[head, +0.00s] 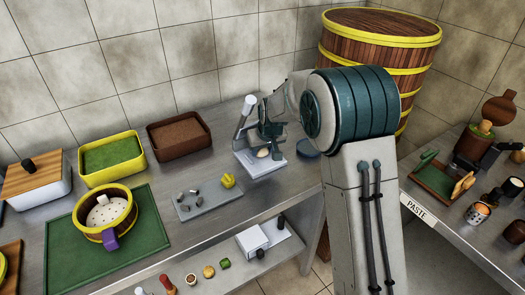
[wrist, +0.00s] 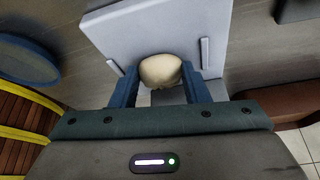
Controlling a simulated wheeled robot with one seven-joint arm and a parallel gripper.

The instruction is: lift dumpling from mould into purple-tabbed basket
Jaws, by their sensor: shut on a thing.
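A pale, rounded dumpling (wrist: 160,70) sits between the two blue fingers of my gripper (wrist: 160,78) in the wrist view. My gripper is shut on it. In the head view the dumpling (head: 263,153) shows below my gripper, over the pale plate of the mould (head: 272,167). The mould's flat plate (wrist: 150,32) fills the wrist view behind the dumpling; I cannot tell whether the dumpling still touches it. The purple-tabbed basket (head: 80,210) is round and wooden with yellow rims, stands at the left, and shows a pale perforated floor. Its purple tab (head: 111,241) faces the front.
The basket stands on a green mat (head: 150,235). A grey tray (head: 205,203) with small pieces and a yellow item lies between basket and mould. Green-filled (head: 111,158) and brown-filled (head: 180,136) bins stand behind. A tall wooden steamer tower (head: 375,48) rises at the back right.

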